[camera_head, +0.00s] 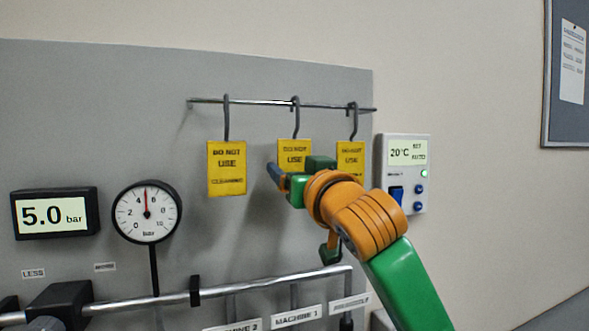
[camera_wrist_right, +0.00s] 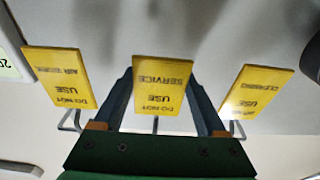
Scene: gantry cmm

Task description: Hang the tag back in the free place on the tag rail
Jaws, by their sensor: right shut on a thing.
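Three yellow "DO NOT USE" tags with grey hooks are at the metal tag rail (camera_head: 250,101). The left one, the cleaning tag (camera_head: 227,168), hangs upright. The middle one, the service tag (camera_head: 294,149), is partly hidden by my right gripper (camera_head: 287,173). In the wrist view, the service tag (camera_wrist_right: 162,85) stands between the two fingers of my right gripper, which is shut on it. Its hook top meets the rail in the head view; whether it bears on the rail I cannot tell. The right tag (camera_head: 350,155) hangs behind my gripper, its lower part hidden. My left gripper is out of view.
A white thermostat box (camera_head: 405,150) is right of the rail. A round gauge (camera_head: 147,212) and a 5.0 bar display (camera_head: 55,214) are on the grey panel at left. A pipe (camera_head: 250,287) with labels runs below the tags. The panel between gauge and cleaning tag is clear.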

